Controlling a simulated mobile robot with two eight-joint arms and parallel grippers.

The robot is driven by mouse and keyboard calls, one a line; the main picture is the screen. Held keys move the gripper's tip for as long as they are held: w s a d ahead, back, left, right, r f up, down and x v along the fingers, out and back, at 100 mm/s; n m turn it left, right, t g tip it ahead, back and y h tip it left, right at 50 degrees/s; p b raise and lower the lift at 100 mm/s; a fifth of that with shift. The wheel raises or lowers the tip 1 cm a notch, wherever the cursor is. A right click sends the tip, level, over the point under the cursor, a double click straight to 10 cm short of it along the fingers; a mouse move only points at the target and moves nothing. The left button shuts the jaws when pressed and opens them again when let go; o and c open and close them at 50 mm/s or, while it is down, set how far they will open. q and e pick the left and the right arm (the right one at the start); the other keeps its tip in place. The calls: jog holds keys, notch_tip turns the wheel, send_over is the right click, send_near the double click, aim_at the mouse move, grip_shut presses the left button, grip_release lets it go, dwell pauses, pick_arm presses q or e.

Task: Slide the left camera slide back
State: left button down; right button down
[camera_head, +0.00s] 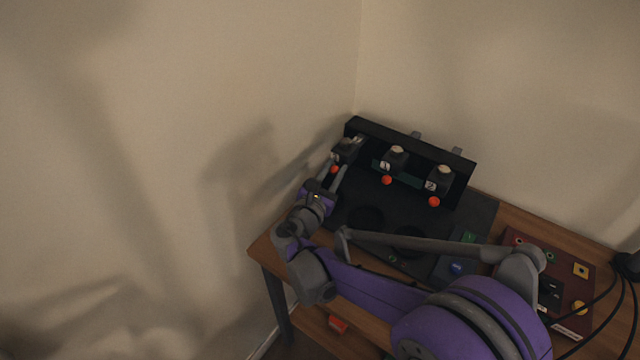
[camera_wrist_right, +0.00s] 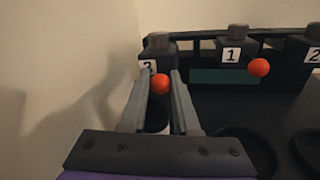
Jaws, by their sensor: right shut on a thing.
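The left camera slide (camera_head: 346,150) is a dark block with a white label, at the left end of the black rig in the head view. It also shows in the wrist view (camera_wrist_right: 158,47), its label partly covered by a finger. Its orange ball knob (camera_head: 334,169) sits on its front side. My right gripper (camera_head: 337,178) reaches in from the front. In the wrist view its two grey fingers (camera_wrist_right: 161,80) stand on either side of the orange knob (camera_wrist_right: 160,86) and are shut on it. My left gripper is out of view.
Slides 1 (camera_head: 394,160) and 2 (camera_head: 439,181), each with an orange knob, stand to the right. A black back wall (camera_head: 405,141) runs behind all three. Walls close in at left and behind. A dark red panel (camera_head: 570,268) and cables lie right on the wooden table.

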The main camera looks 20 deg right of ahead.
aim_at(345, 160)
jog(key=x, duration=0.4)
jog(key=shift+s+d, duration=0.1)
jog(key=shift+d, duration=0.45)
jog(key=shift+r, duration=0.1)
jog(key=c, duration=0.7)
grip_release()
jog(key=shift+d, duration=0.15)
jog(key=shift+o, duration=0.2)
jog(key=v, duration=1.1)
jog(key=shift+p, duration=0.3)
